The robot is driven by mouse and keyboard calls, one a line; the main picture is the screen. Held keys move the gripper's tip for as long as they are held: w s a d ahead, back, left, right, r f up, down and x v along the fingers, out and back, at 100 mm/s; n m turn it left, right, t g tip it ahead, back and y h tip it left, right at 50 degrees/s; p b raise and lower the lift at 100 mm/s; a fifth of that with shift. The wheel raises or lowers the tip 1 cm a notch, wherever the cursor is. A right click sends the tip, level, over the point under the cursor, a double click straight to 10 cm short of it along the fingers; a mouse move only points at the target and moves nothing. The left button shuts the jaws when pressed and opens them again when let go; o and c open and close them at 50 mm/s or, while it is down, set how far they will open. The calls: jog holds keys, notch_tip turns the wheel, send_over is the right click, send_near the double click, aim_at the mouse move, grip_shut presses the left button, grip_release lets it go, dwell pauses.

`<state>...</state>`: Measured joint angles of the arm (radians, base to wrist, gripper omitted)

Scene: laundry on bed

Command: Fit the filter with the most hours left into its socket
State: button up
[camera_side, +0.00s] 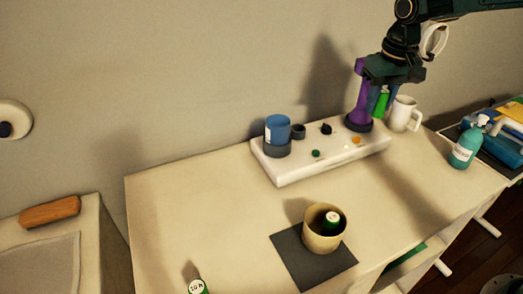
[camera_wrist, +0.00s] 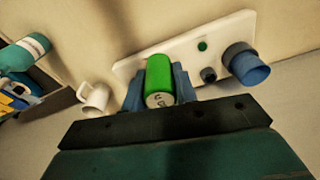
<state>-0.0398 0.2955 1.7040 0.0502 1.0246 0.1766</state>
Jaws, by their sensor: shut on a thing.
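My gripper (camera_side: 377,92) is shut on a green filter (camera_side: 382,103), above the right end of the white panel (camera_side: 290,175). In the wrist view the held filter (camera_wrist: 160,78) shows a pale end label that I cannot read surely. A dark ring socket (camera_side: 353,124) is near it; a purple upright part (camera_side: 362,88) hides some of it. The panel's left socket (camera_side: 276,148) holds a blue cylinder (camera_side: 278,128). Another green filter (camera_side: 332,220) stands in a beige cup (camera_side: 323,242). A third (camera_side: 197,287) is at the bottom edge, its label unclear.
The panel has a black knob (camera_side: 326,128), a green button (camera_side: 316,153) and an orange button (camera_side: 356,140). A white mug (camera_side: 403,114) stands close right of my gripper. A teal bottle (camera_side: 465,148) is farther right. The cup is on a dark mat (camera_side: 290,259). The table's left is clear.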

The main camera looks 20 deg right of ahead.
aim_at(356, 176)
notch_tip(356, 176, down, 20)
dwell(1.1)
jog(key=shift+f, duration=0.15)
jog(key=o, duration=1)
jog(key=shift+c, duration=0.2)
notch_tip(356, 176, up, 12)
jog(key=s, duration=0.1)
jog(key=shift+s, duration=0.2)
jog(key=shift+s+a+r, duration=0.1)
jog(key=shift+r, duration=0.1)
